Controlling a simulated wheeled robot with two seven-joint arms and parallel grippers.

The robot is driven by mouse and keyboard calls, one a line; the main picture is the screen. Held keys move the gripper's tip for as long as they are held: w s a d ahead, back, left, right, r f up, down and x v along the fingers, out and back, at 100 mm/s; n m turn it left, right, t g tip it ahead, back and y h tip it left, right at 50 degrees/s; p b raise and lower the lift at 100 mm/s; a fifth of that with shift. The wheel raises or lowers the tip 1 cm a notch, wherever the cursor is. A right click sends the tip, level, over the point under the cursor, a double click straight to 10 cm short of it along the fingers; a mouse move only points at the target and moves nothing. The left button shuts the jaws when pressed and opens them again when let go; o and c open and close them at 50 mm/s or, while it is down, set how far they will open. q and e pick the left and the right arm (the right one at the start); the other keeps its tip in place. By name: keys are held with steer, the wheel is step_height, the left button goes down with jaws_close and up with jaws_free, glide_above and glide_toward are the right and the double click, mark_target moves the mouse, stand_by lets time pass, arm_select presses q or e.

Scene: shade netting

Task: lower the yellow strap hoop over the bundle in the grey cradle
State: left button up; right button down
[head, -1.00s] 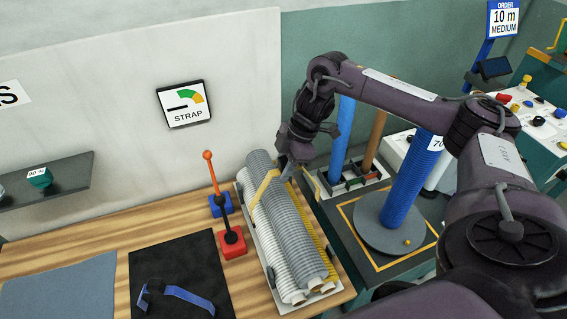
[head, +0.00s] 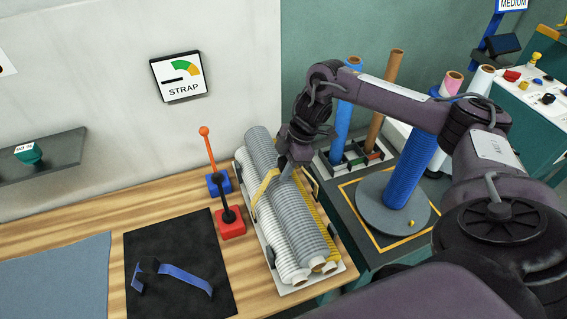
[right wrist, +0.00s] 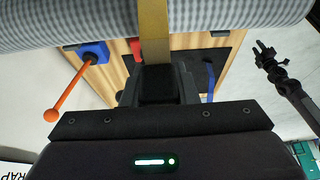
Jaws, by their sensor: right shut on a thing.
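The bundle (head: 290,221) of grey ribbed rolls with pale core ends lies in the grey cradle (head: 281,285) on the wooden bench. The yellow strap hoop (head: 266,186) crosses the bundle's upper middle, with one side down its left flank and another yellow edge showing at its right. My right gripper (head: 285,172) is above the bundle, shut on the top of the hoop. In the right wrist view the yellow band (right wrist: 153,35) runs from the jaws across the grey bundle (right wrist: 60,20). My left gripper (right wrist: 263,50) shows small at right there; its jaws are unclear. The hoop's lower ends are hidden.
A blue strap (head: 178,276) lies on a black mat (head: 140,252). Right of the cradle are a rack (head: 350,165) of upright tubes and a blue roll (head: 408,175) on a turntable.

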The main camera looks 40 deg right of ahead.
steer(key=shift+f+b, duration=1.3)
steer(key=shift+f, duration=1.5)
steer(key=c, duration=1.1)
jaws_free()
steer(key=shift+o, duration=0.2)
steer(key=shift+d+r, duration=0.2)
steer(key=shift+r, duration=0.15)
steer(key=b+v, duration=0.1)
steer(key=v, duration=0.6)
